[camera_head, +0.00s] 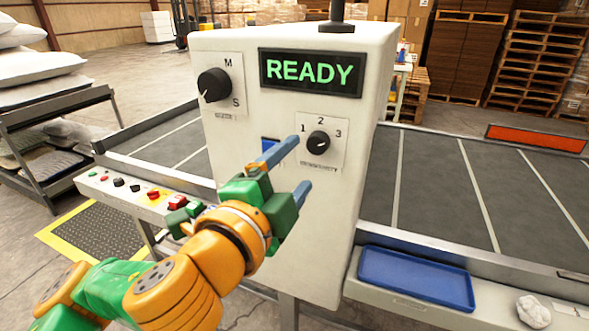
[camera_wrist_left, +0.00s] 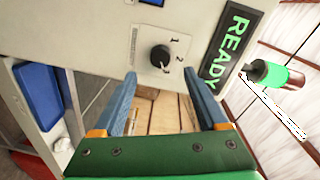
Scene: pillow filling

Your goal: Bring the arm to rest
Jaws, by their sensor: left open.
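My left gripper (camera_head: 299,165) is open and empty in front of the white control box (camera_head: 290,225). Its two blue fingers point at the box front, just below and left of the 1-2-3 selector knob (camera_head: 318,142). The wrist view shows the open fingers (camera_wrist_left: 160,75) apart, with the black knob (camera_wrist_left: 160,56) above and between the tips; nothing is held. A gap to the panel seems to remain, but its size is hard to tell. The fingers partly hide a blue patch (camera_head: 270,148) on the panel. My right gripper is not in view.
The box bears an M-S knob (camera_head: 214,85) and a green READY display (camera_head: 311,73). A button strip (camera_head: 137,189) lies left of my arm. A blue tray (camera_head: 415,278) sits front right beside a conveyor (camera_head: 440,185). A rack with pillows (camera_head: 45,140) stands at left.

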